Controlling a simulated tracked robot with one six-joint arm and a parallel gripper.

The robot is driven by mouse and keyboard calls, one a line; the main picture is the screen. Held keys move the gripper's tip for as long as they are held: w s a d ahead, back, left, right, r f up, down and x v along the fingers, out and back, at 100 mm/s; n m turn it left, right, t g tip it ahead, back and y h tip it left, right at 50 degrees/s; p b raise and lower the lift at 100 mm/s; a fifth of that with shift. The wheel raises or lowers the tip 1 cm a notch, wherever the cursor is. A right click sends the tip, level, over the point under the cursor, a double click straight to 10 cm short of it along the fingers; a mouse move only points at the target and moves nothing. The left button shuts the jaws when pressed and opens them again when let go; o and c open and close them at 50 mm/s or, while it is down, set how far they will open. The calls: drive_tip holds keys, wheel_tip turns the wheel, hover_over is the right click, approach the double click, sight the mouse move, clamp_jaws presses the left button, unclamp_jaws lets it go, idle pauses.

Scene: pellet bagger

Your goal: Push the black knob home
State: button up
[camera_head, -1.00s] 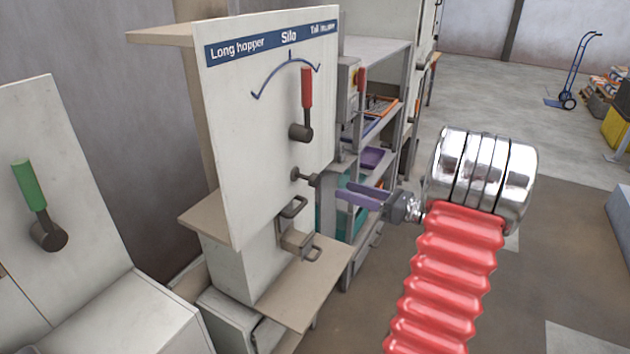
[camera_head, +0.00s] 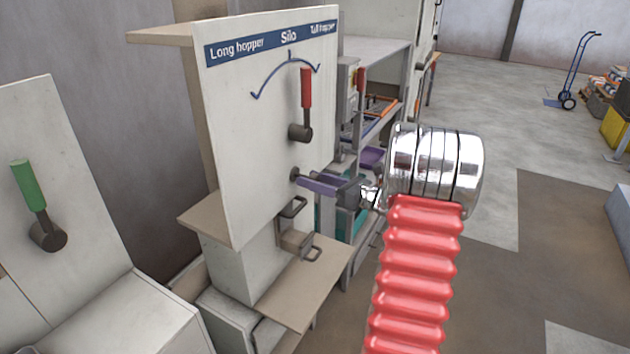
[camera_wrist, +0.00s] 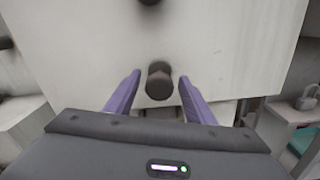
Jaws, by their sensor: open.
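The black knob (camera_wrist: 159,82) sticks out of the pale panel (camera_head: 250,140), below the red-handled lever (camera_head: 305,105). My gripper (camera_head: 303,183) is open, with one finger on each side of the knob's line. I cannot tell whether a finger touches the knob. In the head view the fingers hide most of the knob, and only its dark base (camera_head: 295,173) shows at the panel.
A green-handled lever (camera_head: 30,190) stands on another panel at left. Shelving with purple and teal bins is behind my gripper. Open floor lies to the right.

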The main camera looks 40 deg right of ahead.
drive_tip(key=shift+c, duration=0.3)
clamp_jaws()
idle(0.3)
